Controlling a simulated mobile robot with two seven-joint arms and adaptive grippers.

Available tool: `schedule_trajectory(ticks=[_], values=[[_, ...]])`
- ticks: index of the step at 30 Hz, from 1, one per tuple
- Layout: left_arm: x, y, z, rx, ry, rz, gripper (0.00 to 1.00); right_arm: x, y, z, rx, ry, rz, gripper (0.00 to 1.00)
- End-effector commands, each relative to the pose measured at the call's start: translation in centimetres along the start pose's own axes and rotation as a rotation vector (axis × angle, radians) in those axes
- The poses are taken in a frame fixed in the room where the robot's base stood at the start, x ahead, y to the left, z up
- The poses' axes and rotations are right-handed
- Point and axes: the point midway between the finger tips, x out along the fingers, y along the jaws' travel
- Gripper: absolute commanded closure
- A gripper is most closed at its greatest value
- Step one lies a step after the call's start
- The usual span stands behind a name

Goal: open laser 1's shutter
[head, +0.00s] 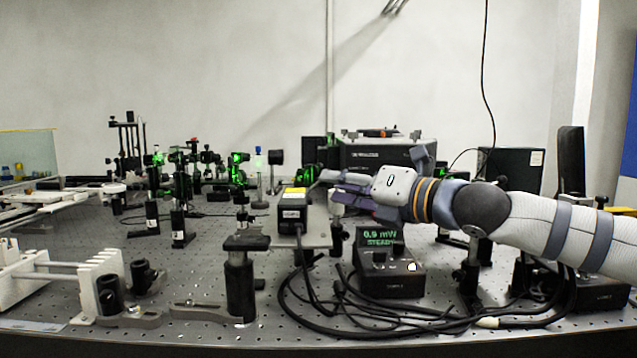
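A dark box with a yellow label on top (293,210) stands near the middle of the bench in the head view. Its front lettering is too small to read, so I cannot tell if it is laser 1. I cannot make out a shutter on it. My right gripper (332,182) reaches in from the right, just right of and behind this box, with its fingers pointing left. The fingers overlap the equipment behind them, and I cannot tell their gap or any contact. Green light shows on several optic mounts (238,170) further left. My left gripper is not in view.
A power meter (391,271) in front of my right arm reads 0.9 mW, STEADY. Black cables loop across the front right of the bench. A post clamp (239,285) stands front centre. A large grey instrument (388,153) is behind my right gripper. White racks fill the left.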

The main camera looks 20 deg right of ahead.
Motion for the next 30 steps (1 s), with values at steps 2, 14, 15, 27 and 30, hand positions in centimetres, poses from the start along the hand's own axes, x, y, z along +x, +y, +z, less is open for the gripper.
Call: schedule_trajectory(ticks=[2, 14, 15, 27, 30], values=[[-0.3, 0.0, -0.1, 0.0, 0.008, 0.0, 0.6, 1.9, 0.3, 0.1, -0.001, 0.0, 0.003, 0.69], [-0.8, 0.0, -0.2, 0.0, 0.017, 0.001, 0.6, 5.0, 0.1, 0.1, -0.001, -0.001, 0.001, 0.69], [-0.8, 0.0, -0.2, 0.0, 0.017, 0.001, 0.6, 5.0, 0.1, 0.1, -0.001, -0.001, 0.001, 0.69], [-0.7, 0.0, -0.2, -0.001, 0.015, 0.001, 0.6, 5.0, 0.0, 0.0, 0.0, -0.001, 0.002, 1.0], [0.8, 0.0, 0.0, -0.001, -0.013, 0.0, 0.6, 5.2, -0.8, -0.8, 0.021, -0.008, 0.008, 1.0]])
